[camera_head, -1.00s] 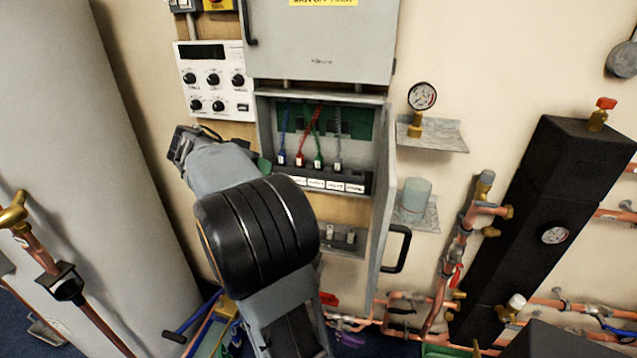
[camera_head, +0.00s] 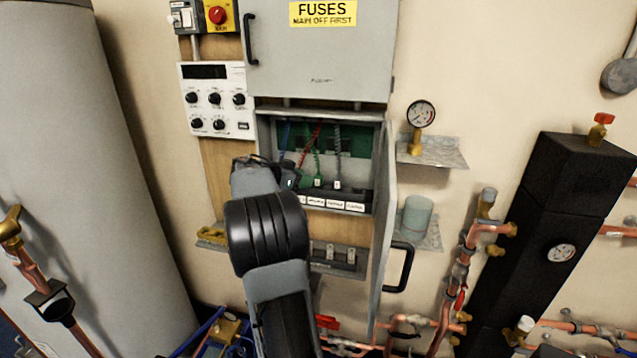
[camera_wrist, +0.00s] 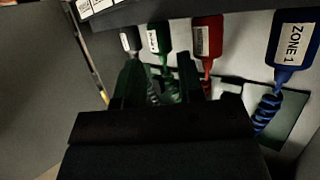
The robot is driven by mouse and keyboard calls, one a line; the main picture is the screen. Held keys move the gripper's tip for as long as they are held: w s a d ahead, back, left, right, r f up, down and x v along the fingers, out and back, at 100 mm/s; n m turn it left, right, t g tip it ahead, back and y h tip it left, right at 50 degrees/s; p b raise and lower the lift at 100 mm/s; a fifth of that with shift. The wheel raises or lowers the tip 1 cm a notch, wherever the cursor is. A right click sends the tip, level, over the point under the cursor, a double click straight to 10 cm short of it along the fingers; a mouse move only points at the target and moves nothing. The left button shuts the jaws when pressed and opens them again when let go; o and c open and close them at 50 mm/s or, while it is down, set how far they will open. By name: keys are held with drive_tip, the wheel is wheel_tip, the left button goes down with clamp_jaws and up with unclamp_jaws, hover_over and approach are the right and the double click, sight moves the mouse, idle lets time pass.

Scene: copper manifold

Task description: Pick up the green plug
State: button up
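The green plug (camera_head: 318,182) stands in a row of plugs inside the open grey cabinet, its coiled green lead rising behind it. In the wrist view the green plug (camera_wrist: 158,37) shows just beyond and between my fingers. My gripper (camera_wrist: 160,82) is open, its two dark fingers apart with the green lead visible in the gap. I see no contact with the plug. The red plug (camera_wrist: 207,38) is beside it on one side and the grey plug (camera_wrist: 130,40) on the other. In the head view my wrist hides the blue and red plugs.
The blue plug (camera_wrist: 290,40), marked ZONE 1, stands at the end of the row. The cabinet door (camera_head: 386,220) is open on the right. A lower shelf with sockets (camera_head: 340,257) lies below. A gauge (camera_head: 421,113) and a cup (camera_head: 416,215) stand on shelves to the right.

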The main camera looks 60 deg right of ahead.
sight(319, 183)
drive_tip(key=shift+p+x, duration=0.55)
drive_tip(key=shift+x, duration=1.85)
drive_tip(key=c, duration=0.6)
drive_tip(key=shift+o, duration=0.2)
drive_tip(key=shift+r, duration=0.1)
